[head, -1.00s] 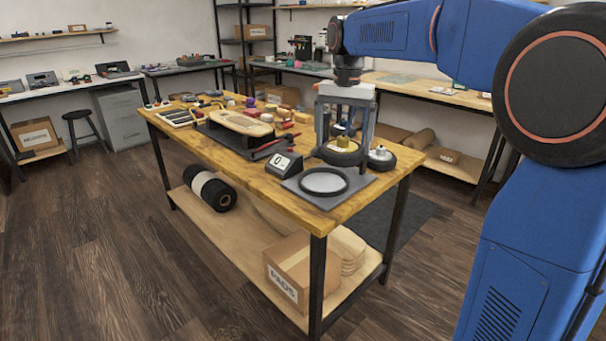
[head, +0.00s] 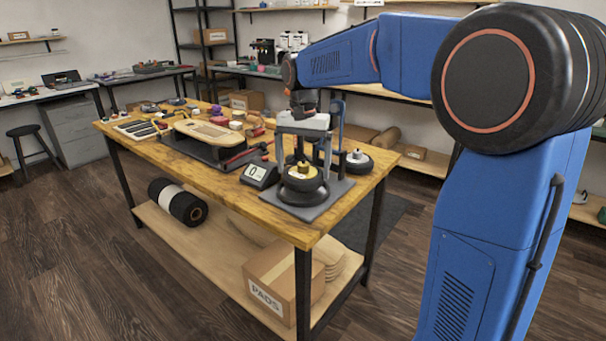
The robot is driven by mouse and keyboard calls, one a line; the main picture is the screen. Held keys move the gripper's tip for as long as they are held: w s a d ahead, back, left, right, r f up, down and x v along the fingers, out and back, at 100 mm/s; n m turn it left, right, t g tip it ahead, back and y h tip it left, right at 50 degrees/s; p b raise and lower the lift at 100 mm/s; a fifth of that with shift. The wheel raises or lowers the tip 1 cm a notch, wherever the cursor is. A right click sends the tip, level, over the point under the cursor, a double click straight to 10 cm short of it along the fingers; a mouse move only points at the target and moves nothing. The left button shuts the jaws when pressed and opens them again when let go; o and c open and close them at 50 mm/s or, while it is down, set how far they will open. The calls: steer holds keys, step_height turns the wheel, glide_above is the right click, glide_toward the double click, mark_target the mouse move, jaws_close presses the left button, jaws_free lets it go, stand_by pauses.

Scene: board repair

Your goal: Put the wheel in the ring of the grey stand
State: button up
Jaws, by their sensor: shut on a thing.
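My gripper (head: 302,164) is shut on the wheel (head: 302,184), a dark wheel with a yellow hub. It points down from my arm over the near right part of the wooden table. The grey stand (head: 326,200) is a flat square plate near the table's front right corner. The wheel is over the plate, low and roughly level. Its dark ring is largely hidden by the wheel, so I cannot tell whether the wheel rests in it or hangs just above.
A second dark wheel (head: 358,163) with a pale hub lies right of the stand. A small display (head: 260,174) showing 0 stands just left of it. A skateboard deck (head: 210,133) on a dark fixture, red-handled tools and small parts fill the table's left and back.

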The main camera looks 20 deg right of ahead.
mark_target(304, 163)
steer(key=shift+f, duration=1.3)
steer(key=shift+f, duration=0.15)
steer(key=o, duration=1)
step_height(304, 163, up, 12)
steer(key=shift+r, duration=0.15)
